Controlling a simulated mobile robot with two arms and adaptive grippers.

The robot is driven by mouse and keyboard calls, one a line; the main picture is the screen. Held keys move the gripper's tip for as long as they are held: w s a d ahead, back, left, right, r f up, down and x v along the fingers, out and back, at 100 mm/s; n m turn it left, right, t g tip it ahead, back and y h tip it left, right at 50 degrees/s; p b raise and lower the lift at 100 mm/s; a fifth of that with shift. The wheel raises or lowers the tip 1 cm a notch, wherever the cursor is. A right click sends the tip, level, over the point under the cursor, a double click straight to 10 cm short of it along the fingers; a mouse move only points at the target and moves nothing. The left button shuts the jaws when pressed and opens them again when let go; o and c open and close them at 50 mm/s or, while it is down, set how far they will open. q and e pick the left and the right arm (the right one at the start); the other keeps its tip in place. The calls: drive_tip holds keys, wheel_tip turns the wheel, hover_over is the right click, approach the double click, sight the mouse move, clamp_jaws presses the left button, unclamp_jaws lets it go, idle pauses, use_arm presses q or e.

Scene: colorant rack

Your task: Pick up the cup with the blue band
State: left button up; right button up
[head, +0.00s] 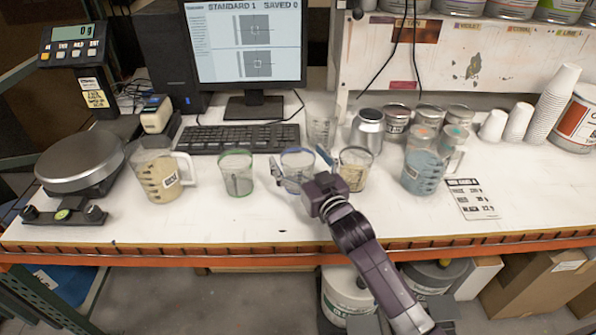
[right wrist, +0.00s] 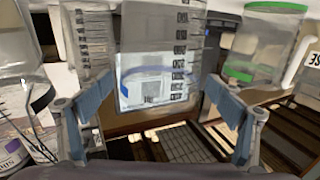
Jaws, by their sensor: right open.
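The clear cup with the blue band (head: 297,158) stands upright on the white bench in the head view, between a green-banded cup and a cup with a dark rim. My right gripper (head: 302,168) reaches in from the front, open, with one finger on each side of the blue-banded cup. In the right wrist view a clear, graduated cup (right wrist: 150,35) lies between and beyond the spread fingers of the right gripper (right wrist: 160,108). I cannot tell whether the fingers touch it. My left gripper is not in view.
The green-banded cup (head: 236,175) is close on the left and the dark-rimmed cup (head: 356,170) close on the right. A jug of tan material (head: 158,180) and a jug of blue liquid (head: 420,175) stand farther out. A keyboard (head: 230,138) lies behind. The bench front is clear.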

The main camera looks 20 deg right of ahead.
drive_tip(key=c, duration=0.7)
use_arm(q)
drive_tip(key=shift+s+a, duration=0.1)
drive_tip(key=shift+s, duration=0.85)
use_arm(e)
drive_tip(key=shift+c, duration=1.4)
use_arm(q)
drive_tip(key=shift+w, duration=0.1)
